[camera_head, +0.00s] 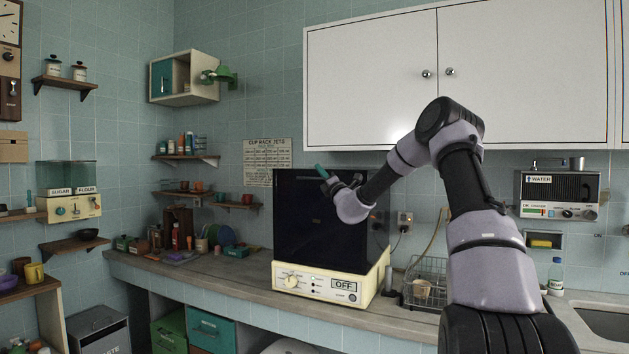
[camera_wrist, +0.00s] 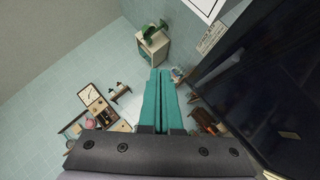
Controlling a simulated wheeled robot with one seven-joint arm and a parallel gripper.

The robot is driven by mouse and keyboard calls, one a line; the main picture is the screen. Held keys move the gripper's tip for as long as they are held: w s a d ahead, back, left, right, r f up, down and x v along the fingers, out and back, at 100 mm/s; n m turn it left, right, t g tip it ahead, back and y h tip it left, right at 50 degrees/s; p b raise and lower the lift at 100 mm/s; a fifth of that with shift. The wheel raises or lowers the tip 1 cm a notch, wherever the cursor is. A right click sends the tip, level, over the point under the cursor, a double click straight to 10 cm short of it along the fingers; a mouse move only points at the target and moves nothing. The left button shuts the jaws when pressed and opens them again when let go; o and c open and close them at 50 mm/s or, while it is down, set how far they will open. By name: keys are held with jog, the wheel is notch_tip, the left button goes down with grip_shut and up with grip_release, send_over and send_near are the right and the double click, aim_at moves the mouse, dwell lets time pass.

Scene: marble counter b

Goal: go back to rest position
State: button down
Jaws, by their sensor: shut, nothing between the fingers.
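My gripper (camera_head: 321,171) is held up in front of the dark front of a cream countertop machine (camera_head: 329,284), pointing up and to the left. Its teal fingers (camera_wrist: 160,100) lie close together in the wrist view, with nothing between them. The arm is raised and bent, with its elbow high in front of the white wall cupboards. The machine's front panel carries a sign reading OFF. In the wrist view its dark front (camera_wrist: 262,75) fills the right side, close beside the fingers.
The marble counter (camera_head: 220,275) runs along the tiled wall. A wire rack (camera_head: 425,285), a bottle (camera_head: 555,275) and a sink (camera_head: 605,322) are on the right. A small open wall cabinet (camera_head: 185,80) and wooden shelves hang at the left. White cupboards (camera_head: 370,75) are above.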

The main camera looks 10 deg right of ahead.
jog(key=s+a+r+n+g+y, duration=0.4)
jog(key=s+a+n+g+y, duration=0.6)
jog(key=s+a+n, duration=0.55)
jog(key=s+a+f+n+g+h, duration=0.1)
jog(key=s+a+n+g, duration=0.25)
jog(key=s+n, duration=0.2)
jog(key=s+a+f+n+g+h, duration=0.2)
jog(key=s+n+g, duration=0.25)
jog(key=s, duration=0.25)
jog(key=s+d+f+n+t+h, duration=0.1)
jog(key=s+d+f+n+h, duration=0.2)
jog(key=s+d+n+h, duration=0.3)
jog(key=s+d+f+n+t+h, duration=0.1)
jog(key=s+d+f+n+h, duration=0.3)
jog(key=s+d, duration=0.9)
jog(key=s+n+h, duration=0.2)
jog(key=s+n, duration=0.2)
jog(key=s, duration=0.2)
jog(key=shift+s, duration=0.2)
